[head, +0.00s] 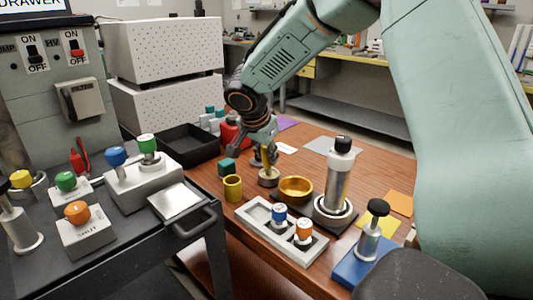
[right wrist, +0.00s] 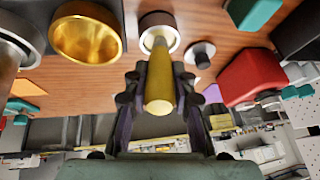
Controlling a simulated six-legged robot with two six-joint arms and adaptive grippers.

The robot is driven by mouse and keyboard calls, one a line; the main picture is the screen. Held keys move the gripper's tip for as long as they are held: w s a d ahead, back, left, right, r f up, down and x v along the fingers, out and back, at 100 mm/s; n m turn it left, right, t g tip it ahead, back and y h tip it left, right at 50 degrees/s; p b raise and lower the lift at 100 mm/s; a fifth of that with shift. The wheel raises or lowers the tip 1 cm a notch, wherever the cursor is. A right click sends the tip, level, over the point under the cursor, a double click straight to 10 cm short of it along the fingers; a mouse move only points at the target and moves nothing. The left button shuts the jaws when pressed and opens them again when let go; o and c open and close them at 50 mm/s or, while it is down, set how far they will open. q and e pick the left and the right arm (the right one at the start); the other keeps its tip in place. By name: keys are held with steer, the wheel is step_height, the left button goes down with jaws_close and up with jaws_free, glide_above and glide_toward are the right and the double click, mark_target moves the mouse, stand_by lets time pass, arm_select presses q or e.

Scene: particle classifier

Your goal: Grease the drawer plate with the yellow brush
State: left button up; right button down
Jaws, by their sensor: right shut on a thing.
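My right gripper (head: 258,152) is shut on the yellow brush (right wrist: 159,82), over the wooden table. In the right wrist view the brush handle sits between the two fingers. The brush's far end meets a small round metal pot (head: 268,181); it looks to be in the pot's mouth, though I cannot see how deep. The pot also shows in the wrist view (right wrist: 171,43). A flat silver plate (head: 177,202), which may be the drawer plate, lies on the dark drawer top at the left, apart from the gripper. My left gripper is not in view.
A tall metal cylinder (head: 334,185) stands to the right. Valve knobs (head: 147,145) rise behind the plate.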

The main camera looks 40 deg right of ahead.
steer(key=shift+s+f, duration=0.1)
steer(key=shift+f, duration=0.05)
steer(key=shift+r+p, duration=0.4)
steer(key=shift+r, duration=0.3)
steer(key=shift+r+p, duration=1.55)
steer(key=shift+r, duration=1.4)
